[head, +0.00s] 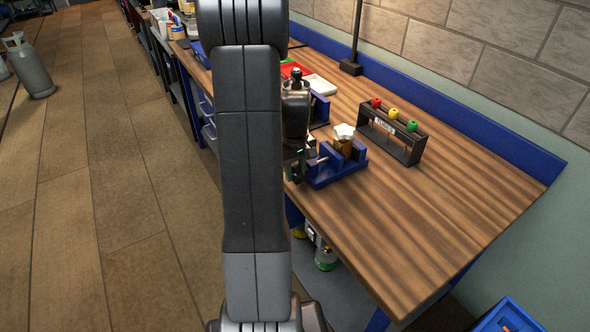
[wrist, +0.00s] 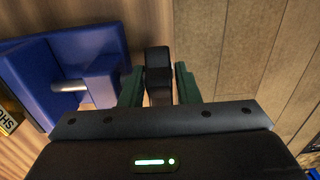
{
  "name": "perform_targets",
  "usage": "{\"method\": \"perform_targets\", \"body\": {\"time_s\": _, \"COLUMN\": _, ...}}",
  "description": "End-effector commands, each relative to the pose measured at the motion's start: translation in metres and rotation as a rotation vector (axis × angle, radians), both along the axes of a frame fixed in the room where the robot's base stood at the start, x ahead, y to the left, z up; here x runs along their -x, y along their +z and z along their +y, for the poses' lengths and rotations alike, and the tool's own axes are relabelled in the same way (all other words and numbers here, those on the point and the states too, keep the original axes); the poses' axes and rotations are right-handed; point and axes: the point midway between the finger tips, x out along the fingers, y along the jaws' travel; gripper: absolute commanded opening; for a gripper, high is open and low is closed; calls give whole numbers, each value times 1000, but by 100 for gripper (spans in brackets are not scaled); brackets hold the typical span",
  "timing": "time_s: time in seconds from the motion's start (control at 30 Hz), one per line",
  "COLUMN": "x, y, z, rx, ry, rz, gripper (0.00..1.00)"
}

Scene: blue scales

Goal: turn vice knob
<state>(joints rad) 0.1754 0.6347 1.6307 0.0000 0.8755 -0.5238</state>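The blue vice (head: 338,172) stands at the front-left edge of the wooden bench and shows at the left of the wrist view (wrist: 92,85) with its silver screw bar. In the wrist view a black knob-like part (wrist: 158,75) lies between the green fingers of my gripper (wrist: 158,88), beside the vice. The fingers are apart with the black part between them; whether they press on it I cannot tell. In the head view my arm and wrist partly hide the gripper and the vice's left end.
A dark rack (head: 394,137) with red, yellow and green balls stands right of the vice. A red tray (head: 293,69) and a white tray lie further back, near a dark post. The bench's front right is clear. A gas cylinder (head: 30,68) stands on the floor.

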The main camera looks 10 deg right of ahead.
Motion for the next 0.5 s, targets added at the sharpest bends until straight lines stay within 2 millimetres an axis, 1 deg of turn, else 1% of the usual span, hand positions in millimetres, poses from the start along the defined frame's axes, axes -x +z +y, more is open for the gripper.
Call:
{"method": "perform_targets", "body": {"time_s": 0.2, "x": 0, "y": 0, "z": 0, "rx": 0, "ry": 0, "rz": 0, "gripper": 29}}
{"method": "perform_targets", "body": {"time_s": 0.23, "x": 0, "y": 0, "z": 0, "rx": 0, "ry": 0, "rz": 0, "gripper": 25}}
{"method": "perform_targets", "body": {"time_s": 0.3, "x": 0, "y": 0, "z": 0, "rx": 0, "ry": 0, "rz": 0, "gripper": 11}}
{"method": "perform_targets", "body": {"time_s": 0.37, "x": 0, "y": 0, "z": 0, "rx": 0, "ry": 0, "rz": 0, "gripper": 0}}
{"method": "perform_targets", "body": {"time_s": 0.5, "x": 0, "y": -1, "z": 0, "rx": -2, "ry": -1, "rz": -5, "gripper": 0}}
